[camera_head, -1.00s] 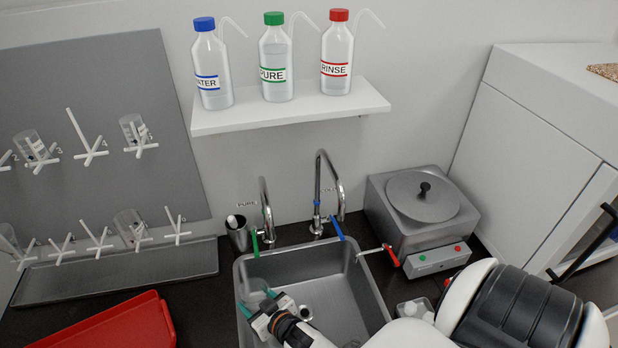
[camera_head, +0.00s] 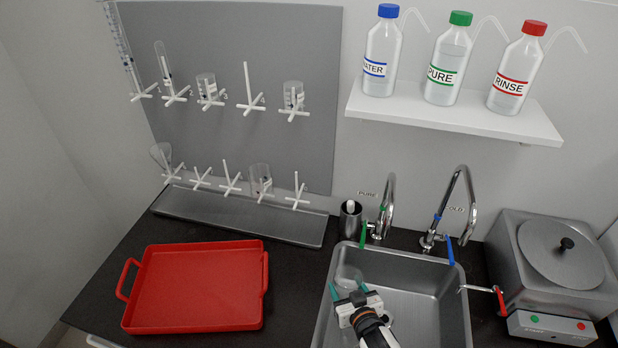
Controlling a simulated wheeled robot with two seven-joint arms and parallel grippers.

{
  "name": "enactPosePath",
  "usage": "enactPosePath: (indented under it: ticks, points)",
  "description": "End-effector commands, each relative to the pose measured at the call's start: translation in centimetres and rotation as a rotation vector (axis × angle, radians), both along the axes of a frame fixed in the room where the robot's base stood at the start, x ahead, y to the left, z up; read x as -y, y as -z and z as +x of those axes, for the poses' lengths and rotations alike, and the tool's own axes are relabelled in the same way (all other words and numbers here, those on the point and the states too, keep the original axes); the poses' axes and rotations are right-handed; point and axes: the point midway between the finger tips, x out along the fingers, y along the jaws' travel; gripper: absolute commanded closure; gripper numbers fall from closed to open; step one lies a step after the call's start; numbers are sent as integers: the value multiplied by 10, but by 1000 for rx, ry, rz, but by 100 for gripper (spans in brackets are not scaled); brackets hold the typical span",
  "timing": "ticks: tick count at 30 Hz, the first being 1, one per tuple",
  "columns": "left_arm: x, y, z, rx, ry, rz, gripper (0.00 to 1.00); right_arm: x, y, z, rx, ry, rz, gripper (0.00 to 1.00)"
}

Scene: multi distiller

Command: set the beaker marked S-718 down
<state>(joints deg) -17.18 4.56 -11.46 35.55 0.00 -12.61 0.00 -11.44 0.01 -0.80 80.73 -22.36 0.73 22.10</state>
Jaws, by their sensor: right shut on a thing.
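My right gripper (camera_head: 347,289) reaches into the left part of the steel sink (camera_head: 442,318). Its teal-tipped fingers are shut on a clear glass beaker (camera_head: 348,274), which shows faintly just beyond the fingertips. The gripper hides part of the beaker, and no marking on it can be read here. I cannot tell whether the beaker touches the sink. My left gripper is not in view.
An empty red tray (camera_head: 197,287) lies on the dark counter (camera_head: 290,318) left of the sink. A grey pegboard (camera_head: 300,60) holds glassware above a metal drip tray (camera_head: 240,216). Two taps (camera_head: 385,205) (camera_head: 466,205) stand behind the sink. A steel bath (camera_head: 555,275) stands right.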

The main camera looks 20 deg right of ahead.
Motion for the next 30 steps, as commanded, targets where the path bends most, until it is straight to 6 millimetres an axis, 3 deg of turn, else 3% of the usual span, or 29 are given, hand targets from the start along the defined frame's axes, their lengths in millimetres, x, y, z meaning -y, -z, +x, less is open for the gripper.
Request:
enactPosePath:
  ticks: [8,17,24,30]
  points:
    - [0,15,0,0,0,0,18,0,-10,10,11,13,-11,66]
    - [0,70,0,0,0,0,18,-5,-73,29,27,62,-26,66]
    - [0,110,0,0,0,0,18,-17,-129,10,20,55,-13,66]
    - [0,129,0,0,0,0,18,-24,-157,-15,9,31,-4,66]
